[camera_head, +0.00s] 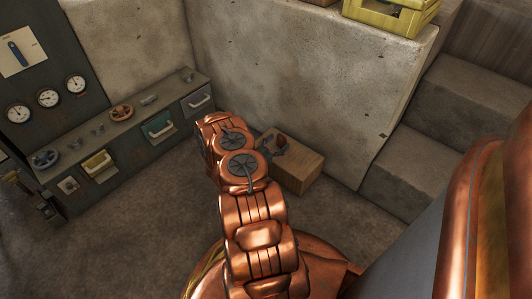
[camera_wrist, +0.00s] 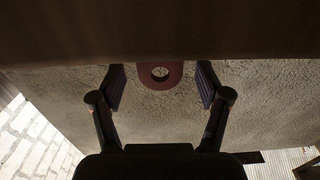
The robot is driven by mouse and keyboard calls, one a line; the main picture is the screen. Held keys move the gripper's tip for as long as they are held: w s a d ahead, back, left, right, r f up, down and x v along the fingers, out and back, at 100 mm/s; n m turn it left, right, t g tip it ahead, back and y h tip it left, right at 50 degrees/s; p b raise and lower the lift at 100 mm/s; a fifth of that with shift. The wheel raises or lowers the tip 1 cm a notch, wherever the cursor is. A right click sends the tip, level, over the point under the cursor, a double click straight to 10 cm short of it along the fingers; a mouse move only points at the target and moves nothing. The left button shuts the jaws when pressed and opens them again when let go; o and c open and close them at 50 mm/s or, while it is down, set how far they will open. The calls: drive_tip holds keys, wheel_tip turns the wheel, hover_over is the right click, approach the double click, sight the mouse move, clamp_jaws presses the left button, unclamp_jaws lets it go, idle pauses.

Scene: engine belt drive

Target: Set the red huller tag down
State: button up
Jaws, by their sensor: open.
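A dull red tag (camera_wrist: 160,84) with a round hole shows in the wrist view. It lies between the two fingertips of my gripper (camera_wrist: 161,72), with a gap to each finger. My gripper is open. The tag's upper part meets a dark brown surface (camera_wrist: 160,32) that fills the top of the wrist view; I cannot tell whether the tag rests on it. In the head view my arm reaches toward a wooden box (camera_head: 304,172) on the floor. A small reddish thing (camera_head: 282,141) shows at the box top, too small to name surely. My arm hides part of that area.
A concrete wall (camera_head: 300,75) rises behind the box, with concrete steps (camera_head: 455,110) at right. A long grey bench (camera_head: 125,130) with small parts and drawers stands at left. A yellow crate (camera_head: 390,20) sits on the wall top. The floor left of my arm is clear.

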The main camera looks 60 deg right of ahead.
drive_tip(key=p+v, duration=0.4)
drive_tip(key=v, duration=0.7)
drive_tip(key=w+a+r+n+t+y, duration=0.1)
drive_tip(key=w+a+r+t+y, duration=0.2)
drive_tip(key=w, duration=0.8)
drive_tip(key=w+a+r+n+t+y, duration=0.2)
drive_tip(key=w+a+t+y, duration=0.2)
drive_tip(key=w, duration=0.7)
drive_tip(key=w+a+r+n+t+y, duration=0.1)
drive_tip(key=w+a+r+n+y, duration=0.25)
drive_tip(key=a+r, duration=0.55)
drive_tip(key=w+a+r+n+t+y, duration=0.2)
drive_tip(key=w+a+r+y, duration=0.25)
drive_tip(key=a, duration=0.85)
drive_tip(key=s+a+r+n+g+y, duration=0.2)
drive_tip(key=s+a+r+n, duration=0.3)
drive_tip(key=s+a, duration=0.4)
drive_tip(key=s+a+r+n+g+y, duration=0.2)
drive_tip(key=s+a+r, duration=0.6)
drive_tip(key=a, duration=0.1)
drive_tip(key=s+r+n+g, duration=0.2)
drive_tip(key=s+r, duration=0.2)
drive_tip(key=s, duration=0.9)
drive_tip(key=s+r+n+g+h, duration=0.1)
drive_tip(key=s+r+n+g, duration=0.2)
drive_tip(key=s, duration=1.1)
drive_tip(key=shift+d+r+g, duration=0.2)
drive_tip(key=shift+r+g, duration=0.1)
drive_tip(key=shift+r, duration=0.1)
